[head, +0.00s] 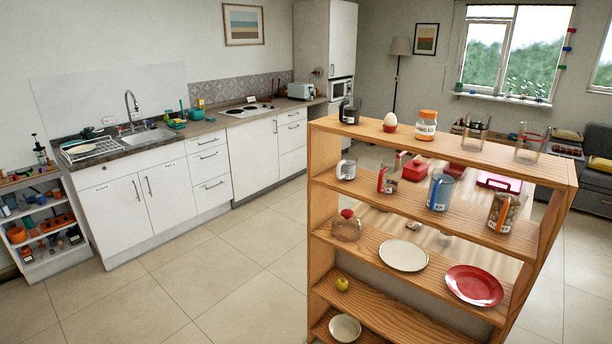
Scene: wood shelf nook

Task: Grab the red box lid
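A small red box (415,170) with what looks like a red lid on top shows through the open second level of the wooden shelf, between a red-handled glass mug (387,181) and a blue mug (440,192). It seems to rest on a surface behind the shelf. A second red item (455,169) shows behind the blue mug, partly hidden, and I cannot tell what it is. A magenta-red case (499,182) lies further right. My gripper is not in view.
The wooden shelf (563,172) stands close at right, crowded with mugs, jars and glasses. Lower levels hold a cream plate (403,256), a red plate (474,286) and a bowl (345,328). Open tiled floor (215,285) lies left, before white kitchen cabinets (163,195).

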